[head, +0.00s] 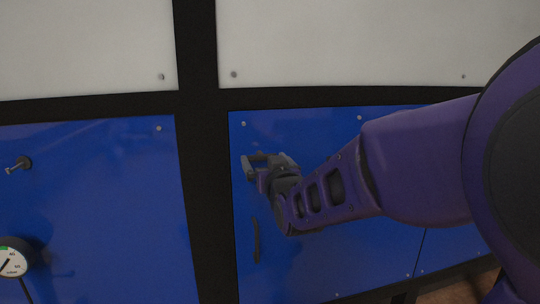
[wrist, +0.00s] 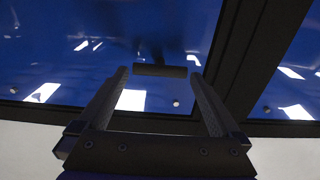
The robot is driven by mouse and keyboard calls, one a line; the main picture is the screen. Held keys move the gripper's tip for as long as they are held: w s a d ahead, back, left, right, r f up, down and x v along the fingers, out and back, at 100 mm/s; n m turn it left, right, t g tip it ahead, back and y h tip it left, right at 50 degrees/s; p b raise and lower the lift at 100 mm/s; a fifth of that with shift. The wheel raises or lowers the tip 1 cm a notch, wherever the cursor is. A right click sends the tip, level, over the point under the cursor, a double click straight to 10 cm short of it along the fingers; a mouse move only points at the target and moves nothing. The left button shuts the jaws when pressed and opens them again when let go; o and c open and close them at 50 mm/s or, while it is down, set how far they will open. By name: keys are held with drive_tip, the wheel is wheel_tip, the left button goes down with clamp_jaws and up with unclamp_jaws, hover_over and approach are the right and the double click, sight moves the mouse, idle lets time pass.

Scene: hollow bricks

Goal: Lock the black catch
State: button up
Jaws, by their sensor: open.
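The black catch (wrist: 160,71) shows in the wrist view as a short dark bar lying crosswise between my fingertips, in front of a glossy blue panel. My gripper (wrist: 159,75) is open, with one finger at each end of the bar. I cannot tell whether either finger touches it. In the head view my gripper (head: 267,162) is at the upper left part of the right blue panel (head: 330,250). There the catch is mostly hidden among the fingers, and its locked or unlocked state cannot be told.
A narrow dark mark (head: 256,240) runs down the panel below my gripper; I cannot tell what it is. A black frame post (head: 204,200) stands to the left. Beyond it are a gauge (head: 12,262) and a small metal knob (head: 20,165) on another blue panel.

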idle(0.3)
clamp_jaws()
idle(0.4)
